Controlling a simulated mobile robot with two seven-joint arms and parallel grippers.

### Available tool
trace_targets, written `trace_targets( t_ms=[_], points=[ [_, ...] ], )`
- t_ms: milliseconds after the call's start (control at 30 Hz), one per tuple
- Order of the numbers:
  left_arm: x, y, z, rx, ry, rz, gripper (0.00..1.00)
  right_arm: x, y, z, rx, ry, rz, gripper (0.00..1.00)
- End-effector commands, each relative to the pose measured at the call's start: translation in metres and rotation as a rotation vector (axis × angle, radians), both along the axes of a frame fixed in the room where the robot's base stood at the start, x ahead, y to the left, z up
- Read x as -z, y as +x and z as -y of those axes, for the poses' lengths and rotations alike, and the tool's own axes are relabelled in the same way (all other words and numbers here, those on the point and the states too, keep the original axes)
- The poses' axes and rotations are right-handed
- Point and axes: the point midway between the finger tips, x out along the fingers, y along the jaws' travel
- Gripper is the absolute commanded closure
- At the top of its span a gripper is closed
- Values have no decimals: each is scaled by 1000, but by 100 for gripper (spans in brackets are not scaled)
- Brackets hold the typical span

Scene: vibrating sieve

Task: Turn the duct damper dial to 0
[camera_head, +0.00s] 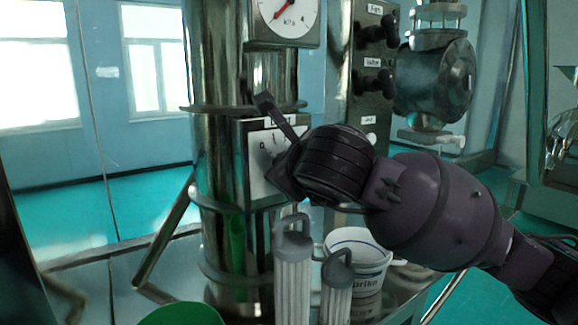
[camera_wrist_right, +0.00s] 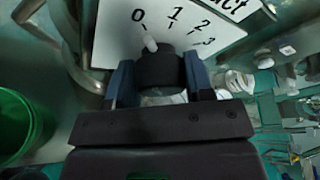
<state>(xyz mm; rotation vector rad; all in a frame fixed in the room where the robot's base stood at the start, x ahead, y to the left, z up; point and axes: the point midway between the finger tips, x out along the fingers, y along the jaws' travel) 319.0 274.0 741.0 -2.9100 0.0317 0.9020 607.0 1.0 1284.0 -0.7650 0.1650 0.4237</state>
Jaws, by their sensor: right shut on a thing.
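The duct damper dial (camera_wrist_right: 160,66) is a dark round knob with a white pointer mark, on a white plate (camera_wrist_right: 110,32) printed 0, 1, 2, 3. In the right wrist view the pointer mark lines up with the 0. My right gripper (camera_wrist_right: 160,78) has its two blue-grey fingers on either side of the knob and is shut on it. In the head view my right gripper (camera_head: 284,172) reaches from the right to the plate (camera_head: 258,158) on the metal duct (camera_head: 220,150) and hides the knob. My left gripper is not in view.
A pressure gauge (camera_head: 287,18) sits above the plate. A panel with black knobs (camera_head: 372,80) stands to the right. Below my right arm are two ribbed white cylinders with grey handles (camera_head: 293,280) and a white bucket (camera_head: 358,258). A green container (camera_head: 182,315) is at the bottom edge.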

Motion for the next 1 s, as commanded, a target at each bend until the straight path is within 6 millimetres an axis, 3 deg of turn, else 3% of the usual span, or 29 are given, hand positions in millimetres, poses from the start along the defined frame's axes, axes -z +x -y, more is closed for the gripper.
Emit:
trace_targets(
  t_ms=[200, 233, 400, 767, 1000],
  points=[
    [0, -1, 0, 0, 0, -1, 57, 0, 0, 0, -2, -3, 0, 76],
    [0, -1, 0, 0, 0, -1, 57, 0, 0, 0, -1, -2, 0, 49],
    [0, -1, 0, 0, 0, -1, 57, 0, 0, 0, -1, -1, 0, 27],
    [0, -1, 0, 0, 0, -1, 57, -2, -6, 2, -2, 0, 1, 27],
    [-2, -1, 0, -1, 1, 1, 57, -14, -39, 13, -3, 1, 3, 27]
  ],
)
